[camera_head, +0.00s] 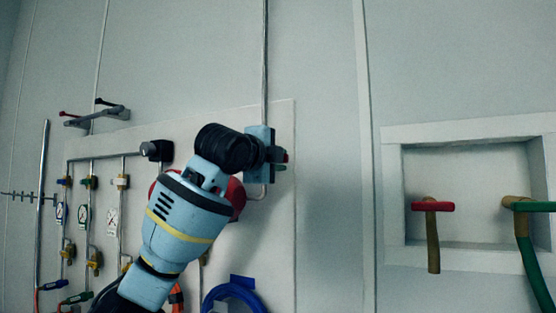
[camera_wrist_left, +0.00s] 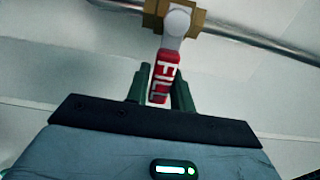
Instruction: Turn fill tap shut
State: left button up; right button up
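The fill tap is best seen in the left wrist view: a brass body (camera_wrist_left: 174,16) on a metal pipe, with a pale pivot and a red handle (camera_wrist_left: 164,77) marked FILL. The handle stands across the pipe. My left gripper (camera_wrist_left: 160,88) has its two dark green fingers on either side of the handle's end, close against it with hardly any gap. The wrist hides most of the tap there. My right gripper is not in view.
Several thin pipes with small valves and tags (camera_head: 84,217) run down the panel at the left. A blue hose coil (camera_head: 232,296) hangs below my left arm. A wall recess (camera_head: 455,160) at the right holds a red-handled tap (camera_head: 433,207) and a green-handled tap (camera_head: 530,206).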

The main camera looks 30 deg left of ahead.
pick_arm(q)
jog(key=o, duration=0.3)
jog(key=shift+o, duration=0.2)
jog(key=s, duration=0.7)
jog(key=shift+s+d, duration=0.4)
